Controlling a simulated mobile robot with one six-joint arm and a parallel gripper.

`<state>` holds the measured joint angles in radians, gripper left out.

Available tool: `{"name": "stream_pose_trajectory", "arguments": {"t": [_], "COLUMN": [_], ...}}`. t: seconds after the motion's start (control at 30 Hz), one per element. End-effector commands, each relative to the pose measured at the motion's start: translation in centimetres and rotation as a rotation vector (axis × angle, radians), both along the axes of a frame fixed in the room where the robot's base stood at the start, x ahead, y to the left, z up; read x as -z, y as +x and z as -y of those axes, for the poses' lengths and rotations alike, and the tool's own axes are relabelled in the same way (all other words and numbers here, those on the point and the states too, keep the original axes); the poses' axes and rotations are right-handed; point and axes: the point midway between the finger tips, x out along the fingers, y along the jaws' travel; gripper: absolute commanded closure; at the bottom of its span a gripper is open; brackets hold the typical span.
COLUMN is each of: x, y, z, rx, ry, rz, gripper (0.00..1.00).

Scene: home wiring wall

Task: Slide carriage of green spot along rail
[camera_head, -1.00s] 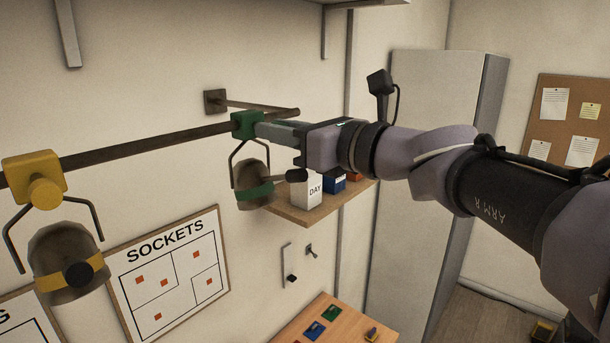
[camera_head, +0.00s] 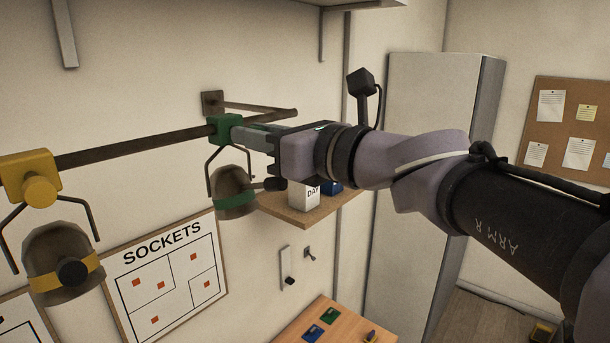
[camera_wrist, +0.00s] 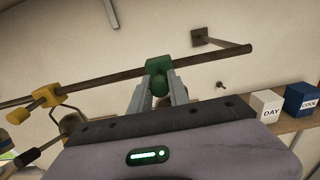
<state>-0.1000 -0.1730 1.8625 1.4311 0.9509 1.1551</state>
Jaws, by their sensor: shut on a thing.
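The green carriage (camera_head: 225,129) sits on the dark rail (camera_head: 140,149), with the green-banded spot lamp (camera_head: 234,191) hanging below it on a bracket. My gripper (camera_head: 243,134) reaches in from the right and is shut on the green carriage's knob. In the wrist view the two fingers (camera_wrist: 160,100) close around the round green knob (camera_wrist: 159,86) under the green block (camera_wrist: 158,66). The green lamp is mostly hidden there. The yellow carriage (camera_head: 30,177) is on the same rail at the left, with its yellow-banded lamp (camera_head: 62,265) below.
The rail's right end meets a wall bracket (camera_head: 212,103). A shelf (camera_head: 310,210) with a white DAY box (camera_head: 303,196) and a blue box (camera_wrist: 301,100) is behind my gripper. The rail between the two carriages is clear. A SOCKETS board (camera_head: 168,280) hangs below.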

Motion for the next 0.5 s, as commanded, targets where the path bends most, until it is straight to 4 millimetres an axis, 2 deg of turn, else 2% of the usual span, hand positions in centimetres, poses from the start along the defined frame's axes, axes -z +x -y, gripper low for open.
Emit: {"name": "stream_pose_trajectory", "arguments": {"t": [0.5], "x": [0.0], "y": [-1.7], "z": [-1.3], "rx": [-0.002], "ry": [-0.001], "rz": [0.001], "gripper": [1.0]}}
